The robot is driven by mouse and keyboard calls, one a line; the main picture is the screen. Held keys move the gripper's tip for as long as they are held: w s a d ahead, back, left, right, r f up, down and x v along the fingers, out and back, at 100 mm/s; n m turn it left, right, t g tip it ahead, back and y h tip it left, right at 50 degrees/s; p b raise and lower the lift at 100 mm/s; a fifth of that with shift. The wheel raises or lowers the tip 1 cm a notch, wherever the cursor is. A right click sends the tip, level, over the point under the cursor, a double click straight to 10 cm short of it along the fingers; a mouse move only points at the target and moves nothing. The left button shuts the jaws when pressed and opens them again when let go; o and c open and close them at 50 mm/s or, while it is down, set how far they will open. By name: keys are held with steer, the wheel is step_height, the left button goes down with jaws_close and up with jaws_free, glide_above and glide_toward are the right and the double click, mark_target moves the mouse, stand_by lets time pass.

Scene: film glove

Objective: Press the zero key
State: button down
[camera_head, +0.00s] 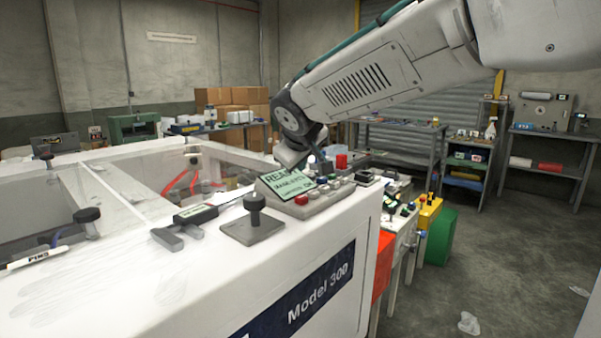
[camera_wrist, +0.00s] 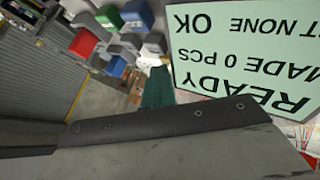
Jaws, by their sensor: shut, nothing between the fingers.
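A grey control panel (camera_head: 315,200) sits on the white machine's near right corner in the head view. Its tilted pale-green display (camera_head: 287,184) faces me, with a red button (camera_head: 301,199) and several small keys along its front and right. I cannot read which key is zero. In the wrist view the display (camera_wrist: 245,55) is upside down and reads READY, MADE 0 PCS and NONE OK. My gripper (camera_head: 312,162) is shut and empty, close above and behind the panel's display. Its fingertips are small and partly hidden, so contact with a key cannot be told.
A black knob on a grey plate (camera_head: 254,218) stands just left of the panel. A grey T-shaped handle (camera_head: 178,236) lies further left. Orange, yellow and green (camera_head: 440,236) units stand beyond the machine's right side. The floor (camera_head: 510,260) at right is mostly clear.

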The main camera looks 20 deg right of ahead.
steer(key=shift+a+r, duration=0.2)
steer(key=shift+r, duration=0.55)
steer(key=shift+d, duration=0.1)
steer(key=shift+r, duration=2.55)
steer(key=s+d+f+m+g+y, duration=0.1)
steer(key=s+f, duration=0.5)
steer(key=s, duration=0.6)
steer(key=s+d+f+m+g+y, duration=0.1)
steer(key=s+f+g, duration=0.3)
steer(key=s, duration=0.8)
steer(key=s+d+f+m+g, duration=0.1)
steer(key=s+f+m+g, duration=0.1)
steer(key=s+f, duration=0.6)
steer(key=s+m, duration=0.1)
steer(key=s, duration=0.4)
steer(key=shift+d+f+g+y, duration=0.3)
steer(key=shift+d+f+y, duration=0.1)
steer(key=shift+w, duration=0.1)
